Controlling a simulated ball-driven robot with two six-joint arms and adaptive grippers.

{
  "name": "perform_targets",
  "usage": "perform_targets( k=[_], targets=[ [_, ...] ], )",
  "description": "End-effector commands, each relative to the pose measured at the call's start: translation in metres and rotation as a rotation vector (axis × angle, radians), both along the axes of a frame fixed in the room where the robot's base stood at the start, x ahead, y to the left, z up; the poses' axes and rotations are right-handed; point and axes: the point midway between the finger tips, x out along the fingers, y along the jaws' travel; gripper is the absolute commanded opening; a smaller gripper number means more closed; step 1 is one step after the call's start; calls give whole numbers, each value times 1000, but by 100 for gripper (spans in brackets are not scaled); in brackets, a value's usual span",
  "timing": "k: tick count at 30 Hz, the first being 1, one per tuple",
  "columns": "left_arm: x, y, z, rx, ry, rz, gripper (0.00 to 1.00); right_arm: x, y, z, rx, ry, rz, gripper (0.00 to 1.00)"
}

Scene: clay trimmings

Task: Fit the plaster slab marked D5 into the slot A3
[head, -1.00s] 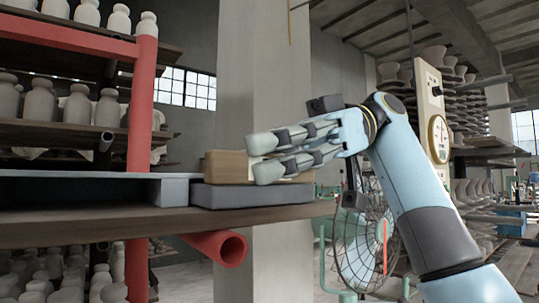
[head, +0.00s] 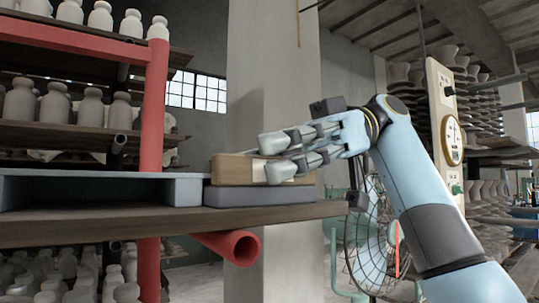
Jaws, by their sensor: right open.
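A tan block (head: 232,170) with a partly covered pale label lies on a dark grey slab (head: 240,196) at the right end of the shelf board. My right gripper (head: 272,158) is open, its two fingers one above the other, over the right part of the tan block in the picture. I cannot tell whether they touch it. A blue-grey frame (head: 187,191) with a dark opening sits to the left of the block. No D5 or A3 marking can be read. My left gripper is not in view.
The wooden shelf board (head: 120,223) carries the frame and slab. A red upright (head: 152,105) and a red pipe end (head: 240,247) are close by. A concrete pillar (head: 270,80) stands behind. A caged fan (head: 372,245) stands behind my right arm.

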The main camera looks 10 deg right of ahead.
Motion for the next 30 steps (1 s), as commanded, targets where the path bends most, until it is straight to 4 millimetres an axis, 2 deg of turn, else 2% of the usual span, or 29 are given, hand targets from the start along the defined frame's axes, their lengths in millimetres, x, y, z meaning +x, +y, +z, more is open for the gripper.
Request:
perform_targets(
  k=[5,8,18,21,25,30],
  targets=[
    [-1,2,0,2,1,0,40,1,-3,0,-3,2,-1,45],
    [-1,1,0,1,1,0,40,6,-14,3,-4,2,-3,45],
    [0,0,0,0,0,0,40,29,-80,25,-3,1,-3,45],
    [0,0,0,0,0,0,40,33,-94,30,0,1,-3,45],
    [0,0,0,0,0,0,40,37,-105,34,2,-1,-5,45],
    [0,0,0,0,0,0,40,38,-109,35,4,0,-5,45]
  ],
)
